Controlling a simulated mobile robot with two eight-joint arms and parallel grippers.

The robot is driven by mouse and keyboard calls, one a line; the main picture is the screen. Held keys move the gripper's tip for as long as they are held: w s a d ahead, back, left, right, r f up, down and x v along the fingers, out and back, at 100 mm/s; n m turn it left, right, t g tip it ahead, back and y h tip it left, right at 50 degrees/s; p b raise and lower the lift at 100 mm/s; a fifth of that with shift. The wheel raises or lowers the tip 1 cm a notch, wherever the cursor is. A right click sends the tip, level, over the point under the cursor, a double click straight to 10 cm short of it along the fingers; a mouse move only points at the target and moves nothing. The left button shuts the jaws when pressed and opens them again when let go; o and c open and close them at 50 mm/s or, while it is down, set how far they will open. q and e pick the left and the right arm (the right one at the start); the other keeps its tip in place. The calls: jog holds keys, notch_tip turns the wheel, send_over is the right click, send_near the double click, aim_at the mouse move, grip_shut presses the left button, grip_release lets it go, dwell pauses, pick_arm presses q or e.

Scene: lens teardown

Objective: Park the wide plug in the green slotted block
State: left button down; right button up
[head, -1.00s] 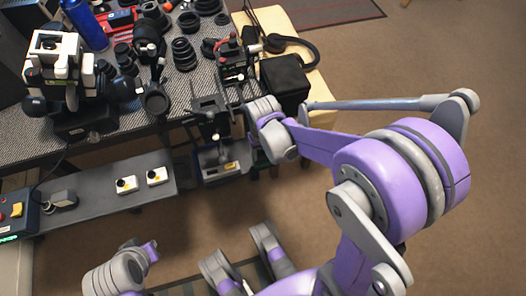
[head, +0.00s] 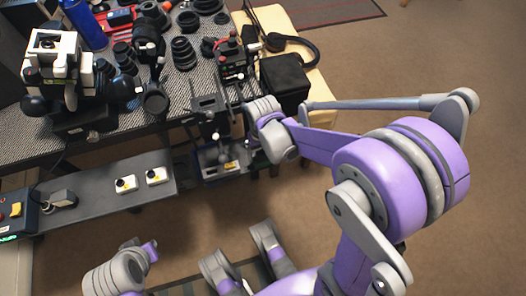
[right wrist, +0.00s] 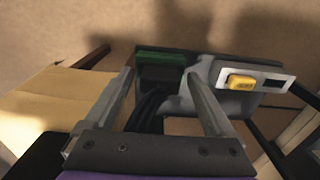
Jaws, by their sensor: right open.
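My right gripper (right wrist: 158,76) is open, with its two fingers spread to either side of dark cables. A black plug (right wrist: 160,74), apparently the wide plug, shows beyond and between the fingertips. It is at the green slotted block (right wrist: 160,56), whose green edge lies just above it in the picture. The plug seems to sit in the block, but its depth is hard to tell. In the head view my right gripper (head: 219,140) hangs at the table's front edge, over a low tray (head: 212,176). The plug and block cannot be made out there. My left gripper is not in view.
A yellow piece (right wrist: 241,82) on a white plate lies right of the green block. Lenses and devices crowd the textured table (head: 128,140). A grey shelf (head: 95,199) holds two small white boxes.

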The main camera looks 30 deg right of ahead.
notch_tip(320, 180, up, 11)
jog(key=p, duration=0.3)
jog(key=shift+p, duration=0.3)
jog(key=shift+f, duration=0.1)
